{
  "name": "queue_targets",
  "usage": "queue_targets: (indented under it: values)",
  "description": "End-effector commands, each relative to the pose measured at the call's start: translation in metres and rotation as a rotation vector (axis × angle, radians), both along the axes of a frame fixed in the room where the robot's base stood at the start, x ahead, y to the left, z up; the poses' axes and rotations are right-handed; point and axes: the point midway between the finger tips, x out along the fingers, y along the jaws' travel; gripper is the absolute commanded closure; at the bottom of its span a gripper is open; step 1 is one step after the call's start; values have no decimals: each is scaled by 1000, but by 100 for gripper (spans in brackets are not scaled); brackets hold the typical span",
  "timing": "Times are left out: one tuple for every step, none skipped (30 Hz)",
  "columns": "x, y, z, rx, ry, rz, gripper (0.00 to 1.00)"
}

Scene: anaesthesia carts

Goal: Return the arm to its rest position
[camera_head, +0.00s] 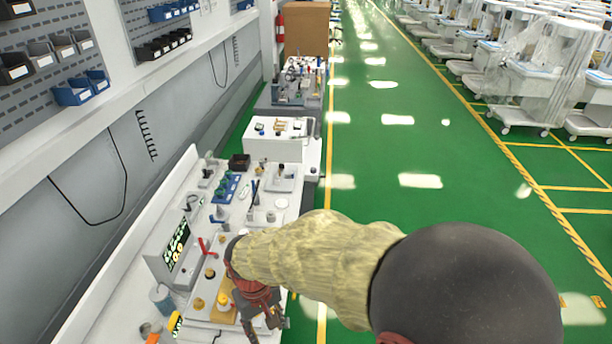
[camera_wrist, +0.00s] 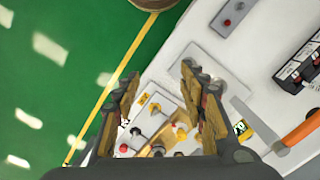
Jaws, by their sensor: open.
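My arm reaches from the lower right, in a pale yellow sleeve, over the near part of the white workbench (camera_head: 120,306). My gripper (camera_head: 262,318) hangs at the bench's right edge, beside a wooden block with a yellow-topped part (camera_head: 223,298). In the wrist view my gripper (camera_wrist: 158,82) has its two fingers well apart, with nothing held between them. Beyond the fingers lies a pale board (camera_wrist: 155,118) with several small knobs and fittings. The part of the bench under my forearm is hidden in the head view.
A grey display box (camera_head: 170,248) and a red-handled part (camera_head: 206,246) stand left of my gripper. Blue holders (camera_head: 226,187) and small parts crowd the bench farther back. The green floor (camera_head: 400,140) to the right is clear up to the wrapped carts (camera_head: 545,85).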

Motion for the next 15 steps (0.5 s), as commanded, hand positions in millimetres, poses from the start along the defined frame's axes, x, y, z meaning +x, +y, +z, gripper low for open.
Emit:
queue_targets:
  values:
    - [-1, -11, 6, 7, -9, -9, 58]
    - [-2, -18, 11, 12, -13, -14, 58]
    - [-3, -27, 16, 17, -19, -21, 58]
    - [-4, -35, 21, 22, -25, -28, 58]
    - [-6, -43, 26, 28, -32, -35, 58]
    - [-7, -55, 33, 36, -44, -48, 58]
    - [-9, -65, 38, 42, -54, -59, 58]
    - [-11, -76, 43, 51, -67, -73, 58]
    - [-14, -91, 50, 62, -85, -92, 58]
    - [-16, -103, 55, 70, -100, -109, 58]
    - [-20, -115, 60, 78, -116, -126, 58]
    - [-24, -130, 65, 88, -137, -150, 58]
    - [-28, -141, 69, 96, -155, -169, 58]
    - [-32, -152, 72, 103, -173, -189, 58]
    - [-37, -167, 76, 113, -199, -217, 58]
